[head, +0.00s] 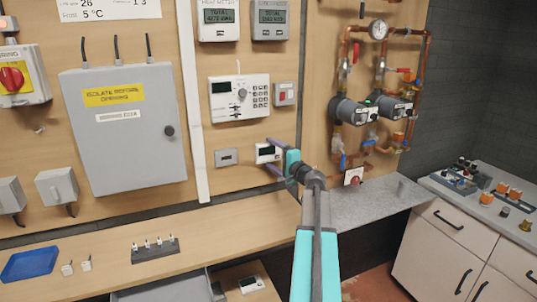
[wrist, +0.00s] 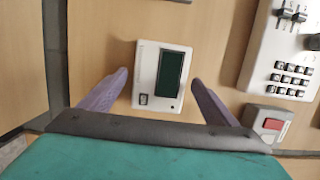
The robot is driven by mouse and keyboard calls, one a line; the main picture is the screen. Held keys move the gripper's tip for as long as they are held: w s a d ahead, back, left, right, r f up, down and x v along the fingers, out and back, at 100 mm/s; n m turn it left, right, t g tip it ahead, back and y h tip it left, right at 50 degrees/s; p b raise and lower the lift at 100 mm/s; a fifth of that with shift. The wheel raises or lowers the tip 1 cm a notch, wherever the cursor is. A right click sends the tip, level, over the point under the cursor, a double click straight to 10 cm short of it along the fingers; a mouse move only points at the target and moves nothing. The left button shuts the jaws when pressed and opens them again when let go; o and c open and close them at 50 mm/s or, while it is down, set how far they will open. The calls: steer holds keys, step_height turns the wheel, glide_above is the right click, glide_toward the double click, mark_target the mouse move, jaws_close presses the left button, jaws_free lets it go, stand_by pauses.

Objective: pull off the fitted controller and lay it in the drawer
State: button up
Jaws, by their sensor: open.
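The fitted controller (head: 264,154) is a small white box with a dark display on the wooden wall board. In the wrist view the controller (wrist: 145,82) shows between my fingers, with a small dark button below its display. My gripper (head: 269,152) is open, with one purple finger on each side of the controller; in the wrist view the gripper (wrist: 160,78) shows a gap on both sides. An open grey drawer (head: 160,293) shows below the bench at the bottom edge, mostly cut off. A similar white unit (head: 250,284) lies low beside it.
A red-switch box (head: 284,94) is nearby. The wooden bench (head: 215,225) holds a blue tray (head: 30,264) and small parts. Copper pipework (head: 343,75) stands right.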

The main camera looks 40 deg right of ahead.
steer(key=shift+c, duration=0.2)
steer(key=c, duration=1)
steer(key=shift+s+a, duration=0.1)
steer(key=shift+s, duration=0.15)
steer(key=s+a+b, duration=0.2)
steer(key=s, duration=0.4)
steer(key=shift+a, duration=0.25)
stand_by(0.5)
